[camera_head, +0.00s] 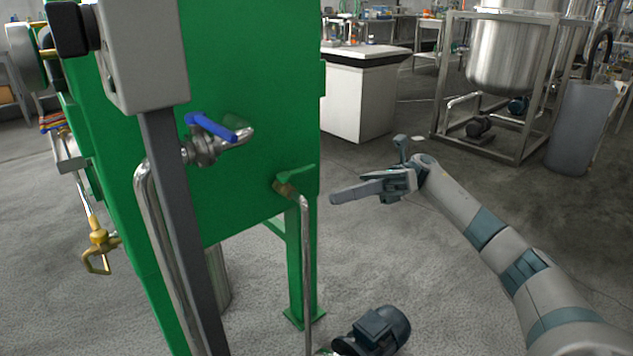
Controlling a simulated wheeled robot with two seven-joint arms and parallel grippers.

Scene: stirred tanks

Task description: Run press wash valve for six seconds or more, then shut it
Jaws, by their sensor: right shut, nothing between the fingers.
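A steel valve (203,151) with a blue lever (212,127) sits on the front of the green machine (250,60). A bent steel pipe (150,215) runs down from it. The lever slants down to the right; I cannot tell for sure whether the valve is open or shut. No label is readable, so I cannot confirm that this is the press wash valve. My right gripper (334,198) is shut and empty, pointing left. It is right of the machine, apart from the lever. My left gripper is out of view.
A second fitting (286,189) with a green handle and a down pipe (306,270) is on the machine's lower right. A grey post (180,220) stands left of the blue lever. A brass tap (98,246) hangs at left. A motor (373,330) is on the floor.

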